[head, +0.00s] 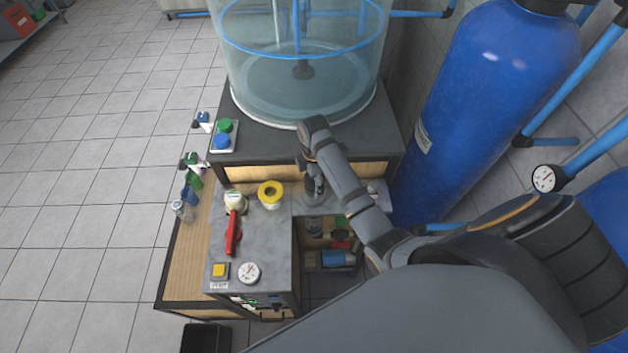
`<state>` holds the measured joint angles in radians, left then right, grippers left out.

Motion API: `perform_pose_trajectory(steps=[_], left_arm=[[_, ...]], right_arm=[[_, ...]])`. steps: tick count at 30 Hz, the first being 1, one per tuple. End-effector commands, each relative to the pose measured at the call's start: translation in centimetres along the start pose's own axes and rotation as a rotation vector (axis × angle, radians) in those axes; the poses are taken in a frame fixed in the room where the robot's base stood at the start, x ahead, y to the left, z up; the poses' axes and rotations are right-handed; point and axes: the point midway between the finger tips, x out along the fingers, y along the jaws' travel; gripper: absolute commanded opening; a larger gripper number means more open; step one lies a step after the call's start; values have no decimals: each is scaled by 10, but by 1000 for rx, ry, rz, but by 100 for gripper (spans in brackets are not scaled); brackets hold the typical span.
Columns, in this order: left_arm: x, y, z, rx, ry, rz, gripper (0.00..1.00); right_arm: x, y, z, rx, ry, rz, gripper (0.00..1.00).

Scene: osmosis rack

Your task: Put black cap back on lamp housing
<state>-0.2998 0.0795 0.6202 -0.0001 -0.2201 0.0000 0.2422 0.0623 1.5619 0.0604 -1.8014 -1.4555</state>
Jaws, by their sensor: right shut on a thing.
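My right arm reaches in from the right, and my right gripper (316,188) points down at the right edge of the grey cabinet top. It is shut on a small dark thing, mostly hidden by the fingers; it may be the black cap, but I cannot tell for sure. A dark grey cylindrical part (313,225) shows just below the gripper; it may be the lamp housing. I cannot tell whether the held thing touches it. My left gripper is not in view.
A yellow-ringed white fitting (270,194) and a red-handled valve (233,232) stand left of the gripper. A clear water tank (300,75) stands behind, and a large blue tank (490,90) is at the right. An open shelf (335,258) holds several small items.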

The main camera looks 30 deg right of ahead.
Motion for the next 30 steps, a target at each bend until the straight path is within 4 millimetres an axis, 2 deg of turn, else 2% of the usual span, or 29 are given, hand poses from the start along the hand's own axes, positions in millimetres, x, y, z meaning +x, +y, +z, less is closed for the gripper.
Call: perform_pose_trajectory(steps=[12,30], left_arm=[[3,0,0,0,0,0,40],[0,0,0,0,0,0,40]], right_arm=[[16,0,0,0,0,-1,26],[21,0,0,0,0,-1,26]])
